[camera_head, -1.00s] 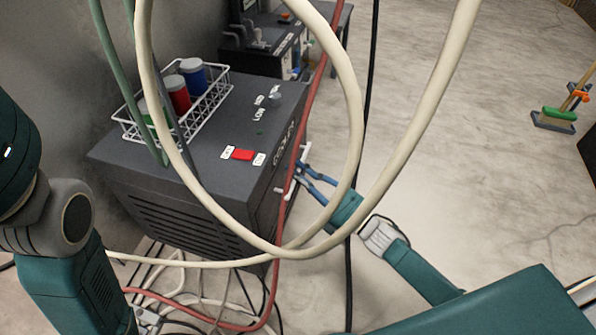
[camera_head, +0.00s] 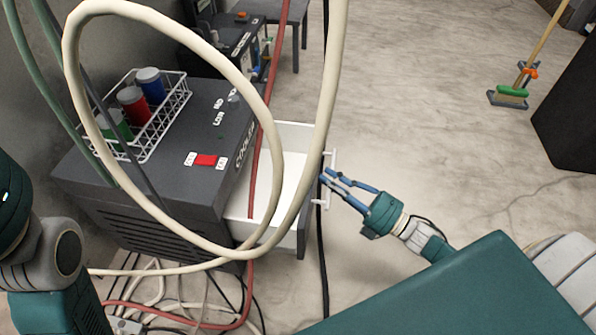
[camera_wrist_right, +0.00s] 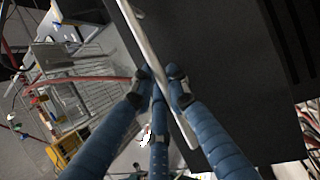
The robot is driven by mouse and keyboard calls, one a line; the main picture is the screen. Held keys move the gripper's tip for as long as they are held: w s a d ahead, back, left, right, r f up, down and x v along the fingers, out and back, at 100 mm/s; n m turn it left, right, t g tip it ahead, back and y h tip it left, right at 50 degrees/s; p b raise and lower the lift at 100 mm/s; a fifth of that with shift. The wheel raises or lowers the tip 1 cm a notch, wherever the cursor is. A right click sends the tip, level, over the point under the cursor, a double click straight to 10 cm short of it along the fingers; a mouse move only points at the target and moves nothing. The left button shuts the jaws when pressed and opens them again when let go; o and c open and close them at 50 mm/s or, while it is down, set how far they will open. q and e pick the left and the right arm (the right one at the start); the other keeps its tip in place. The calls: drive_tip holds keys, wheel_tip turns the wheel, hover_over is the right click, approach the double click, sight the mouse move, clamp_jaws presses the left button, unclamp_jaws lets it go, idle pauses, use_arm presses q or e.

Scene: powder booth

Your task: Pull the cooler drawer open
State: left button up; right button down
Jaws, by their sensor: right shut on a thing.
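The dark grey cooler (camera_head: 190,180) stands at the left in the head view, with a red switch on its top. Its drawer (camera_head: 290,165) is pulled out to the right, and its white inside shows empty where I can see it. The white bar handle (camera_head: 331,165) is on the drawer's front. My right gripper (camera_head: 326,177) is shut on the handle. In the right wrist view the blue fingers (camera_wrist_right: 160,80) close around the white handle bar (camera_wrist_right: 150,50), against the dark drawer front (camera_wrist_right: 225,70). My left gripper is out of view; only part of my left arm shows.
A white wire rack (camera_head: 160,125) with green, red and blue jars stands on the cooler. A cream hose (camera_head: 255,90) loops in front, and a red hose (camera_head: 270,100) crosses the drawer. Cables lie on the floor at lower left.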

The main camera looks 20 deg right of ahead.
drive_tip(key=s+d, duration=0.6)
drive_tip(key=d, duration=0.2)
drive_tip(key=shift+d, duration=0.4)
drive_tip(key=shift+s+f, duration=0.1)
drive_tip(key=c, duration=1.7)
unclamp_jaws()
drive_tip(key=shift+d, duration=0.1)
drive_tip(key=v, duration=1.2)
